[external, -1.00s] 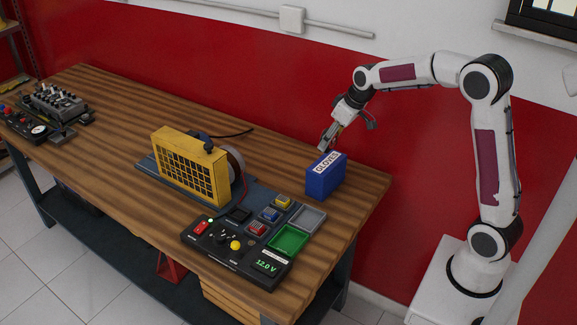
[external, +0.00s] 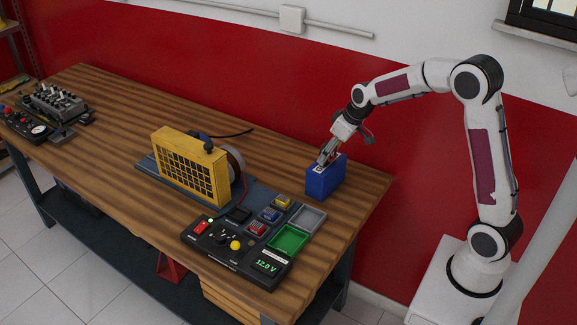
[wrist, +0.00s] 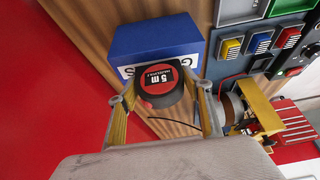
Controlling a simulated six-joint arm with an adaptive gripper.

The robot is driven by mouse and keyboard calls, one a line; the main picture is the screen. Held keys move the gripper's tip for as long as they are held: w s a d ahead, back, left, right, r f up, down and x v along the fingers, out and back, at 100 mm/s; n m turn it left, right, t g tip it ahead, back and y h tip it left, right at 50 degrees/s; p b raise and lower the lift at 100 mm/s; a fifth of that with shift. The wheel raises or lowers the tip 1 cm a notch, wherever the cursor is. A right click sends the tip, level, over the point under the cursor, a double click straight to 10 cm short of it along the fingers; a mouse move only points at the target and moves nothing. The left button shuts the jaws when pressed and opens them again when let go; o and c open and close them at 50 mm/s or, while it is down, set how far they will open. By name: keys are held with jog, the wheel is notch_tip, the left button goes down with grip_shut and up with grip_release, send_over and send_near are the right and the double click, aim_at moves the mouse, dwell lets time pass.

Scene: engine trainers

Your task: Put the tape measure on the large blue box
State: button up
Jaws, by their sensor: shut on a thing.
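The large blue box (external: 324,181) stands upright near the right end of the bench, and its white label is mostly hidden by my gripper in the external view. The blue box also fills the upper middle of the wrist view (wrist: 152,42). My gripper (external: 325,162) is at the top of the box and points down. In the wrist view my gripper (wrist: 163,95) is shut on the tape measure (wrist: 165,84), a black and red round one marked "5 m". It overlaps the box there; I cannot tell whether they touch.
A yellow-caged engine trainer (external: 190,165) stands left of the box. A black control panel (external: 235,250) with a green tray (external: 288,240) and a grey tray (external: 308,219) lies in front. The wood to the right of the box is clear.

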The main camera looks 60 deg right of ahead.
jog(key=shift+f, duration=0.15)
jog(key=o, duration=1.3)
jog(key=v, duration=1.2)
dwell(0.4)
